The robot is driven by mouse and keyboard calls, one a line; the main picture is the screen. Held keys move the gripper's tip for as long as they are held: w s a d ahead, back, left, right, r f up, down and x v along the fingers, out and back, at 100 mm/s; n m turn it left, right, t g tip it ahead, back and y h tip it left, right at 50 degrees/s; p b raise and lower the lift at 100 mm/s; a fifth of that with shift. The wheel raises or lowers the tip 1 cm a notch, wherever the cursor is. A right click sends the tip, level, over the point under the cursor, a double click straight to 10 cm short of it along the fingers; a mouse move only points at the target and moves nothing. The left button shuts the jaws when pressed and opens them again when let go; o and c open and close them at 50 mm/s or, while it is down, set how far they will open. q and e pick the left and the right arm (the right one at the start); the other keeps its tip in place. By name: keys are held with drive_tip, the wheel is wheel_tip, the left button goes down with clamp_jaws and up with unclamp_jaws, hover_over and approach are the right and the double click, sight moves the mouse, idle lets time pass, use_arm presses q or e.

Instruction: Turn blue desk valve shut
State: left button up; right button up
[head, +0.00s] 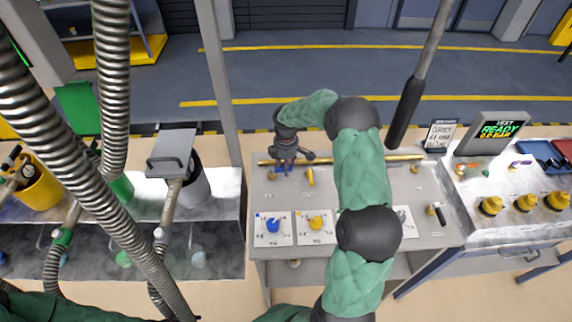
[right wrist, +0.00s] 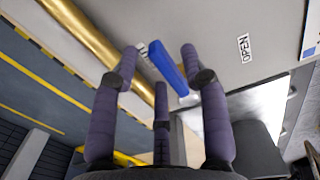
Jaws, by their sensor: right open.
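The blue desk valve (head: 283,171) is at the back left of the grey desk, mostly hidden under my right gripper (head: 286,163) in the head view. In the right wrist view its blue lever (right wrist: 168,66) lies between the spread fingers of my right gripper (right wrist: 160,75). The fingers are open, and I cannot tell whether any touches the lever. An OPEN label (right wrist: 243,47) is on the desk to the right of the lever. Another label by the lever is mostly hidden. My left gripper is not in view.
A yellow valve (head: 310,177) stands just right of the blue one. A brass pipe (head: 400,157) runs along the desk's back.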

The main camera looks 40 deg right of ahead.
wheel_tip(320, 180, up, 12)
idle(0.5)
drive_tip(key=shift+a+f, duration=0.1)
idle(0.5)
